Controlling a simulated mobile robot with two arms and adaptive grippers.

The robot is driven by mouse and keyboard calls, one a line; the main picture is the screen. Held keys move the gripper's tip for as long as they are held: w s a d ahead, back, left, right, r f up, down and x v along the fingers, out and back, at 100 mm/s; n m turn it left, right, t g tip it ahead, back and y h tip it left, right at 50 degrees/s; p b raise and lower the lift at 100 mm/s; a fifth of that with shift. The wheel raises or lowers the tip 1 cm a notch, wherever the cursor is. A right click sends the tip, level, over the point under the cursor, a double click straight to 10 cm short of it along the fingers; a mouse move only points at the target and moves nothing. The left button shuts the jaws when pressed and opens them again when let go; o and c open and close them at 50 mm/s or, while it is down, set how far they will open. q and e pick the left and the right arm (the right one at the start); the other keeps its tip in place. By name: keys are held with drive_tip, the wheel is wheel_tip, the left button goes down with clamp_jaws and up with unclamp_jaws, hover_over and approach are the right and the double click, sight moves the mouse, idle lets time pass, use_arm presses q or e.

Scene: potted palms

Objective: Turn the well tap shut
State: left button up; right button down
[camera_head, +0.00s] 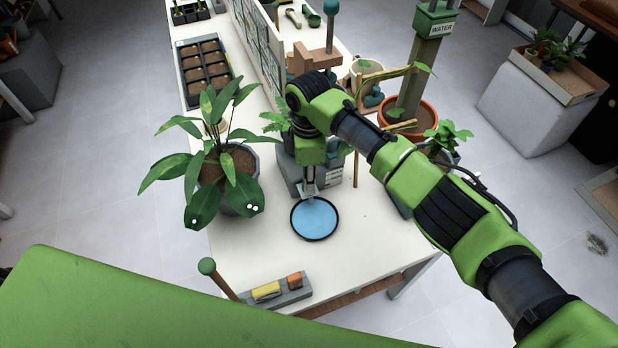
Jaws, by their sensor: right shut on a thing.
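My right arm comes in from the right, and my right gripper (309,187) points down at a grey block (333,172) on the white table. The gripper is shut on the well tap at the front of this block. The tap is mostly hidden behind the fingers, so its turn position cannot be read. A round black-rimmed dish with blue water (315,218) lies just in front of the block, below the gripper. My left gripper is out of view.
A broad-leaved potted plant (226,175) stands close to the left of the gripper. A post with a WATER sign (441,29) rises from an orange pot behind my arm. A tray with a yellow block (267,291) lies at the front edge. The table right of the dish is clear.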

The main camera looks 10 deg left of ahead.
drive_tip(key=shift+n, duration=0.6)
drive_tip(key=c, duration=1.8)
unclamp_jaws()
drive_tip(key=r, duration=1.2)
drive_tip(key=shift+w+a, duration=0.15)
drive_tip(key=shift+w, duration=0.1)
